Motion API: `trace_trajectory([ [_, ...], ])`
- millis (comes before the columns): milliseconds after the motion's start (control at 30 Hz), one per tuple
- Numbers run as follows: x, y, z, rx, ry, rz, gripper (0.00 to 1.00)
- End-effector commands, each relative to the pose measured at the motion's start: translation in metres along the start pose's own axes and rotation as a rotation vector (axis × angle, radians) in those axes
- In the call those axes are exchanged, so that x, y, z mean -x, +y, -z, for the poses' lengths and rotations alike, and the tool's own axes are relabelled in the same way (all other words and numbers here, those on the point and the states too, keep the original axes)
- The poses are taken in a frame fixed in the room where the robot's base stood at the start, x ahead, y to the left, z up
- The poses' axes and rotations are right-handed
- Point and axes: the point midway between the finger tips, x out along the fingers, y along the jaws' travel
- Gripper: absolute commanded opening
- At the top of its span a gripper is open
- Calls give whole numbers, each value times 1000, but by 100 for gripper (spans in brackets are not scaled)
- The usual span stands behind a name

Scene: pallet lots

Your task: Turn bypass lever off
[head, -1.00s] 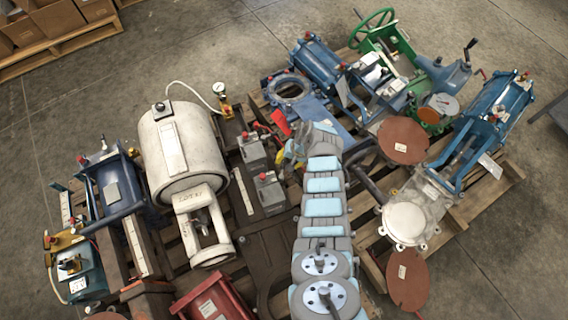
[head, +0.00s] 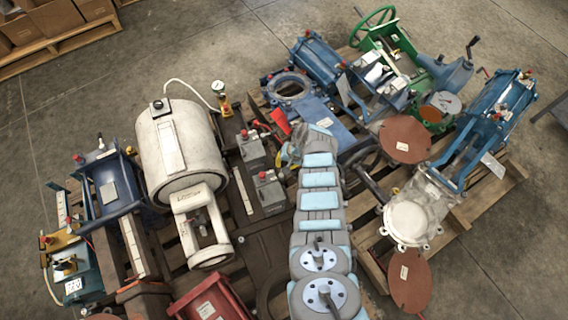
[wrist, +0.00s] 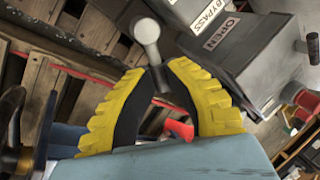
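In the wrist view, a grey lever with a pale round knob (wrist: 147,32) stands at the fingertips of my gripper (wrist: 158,76). The lever's base is hidden behind the fingers. A grey box to the right bears a BYPASS label (wrist: 209,16) and an OPEN label (wrist: 222,33). In the head view, my arm reaches up to the area beside the grey boxes, and the gripper is largely hidden by my own wrist.
Two grey boxes with red buttons (head: 252,151) (head: 269,190) stand left of my arm. A red handle (head: 280,122) lies just above my wrist. A white tank (head: 178,150) is at left, and blue valves (head: 494,110) and brown discs (head: 404,139) crowd the right.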

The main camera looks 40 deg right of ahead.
Motion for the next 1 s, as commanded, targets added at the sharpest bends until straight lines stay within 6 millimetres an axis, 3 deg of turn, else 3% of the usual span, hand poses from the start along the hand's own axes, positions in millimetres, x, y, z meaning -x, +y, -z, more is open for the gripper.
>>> trace_trajectory([
  [467, 1, 1, -1, -25, 9, -1, 0],
  [1000, 7, 14, -6, -343, 116, -2, 0],
])
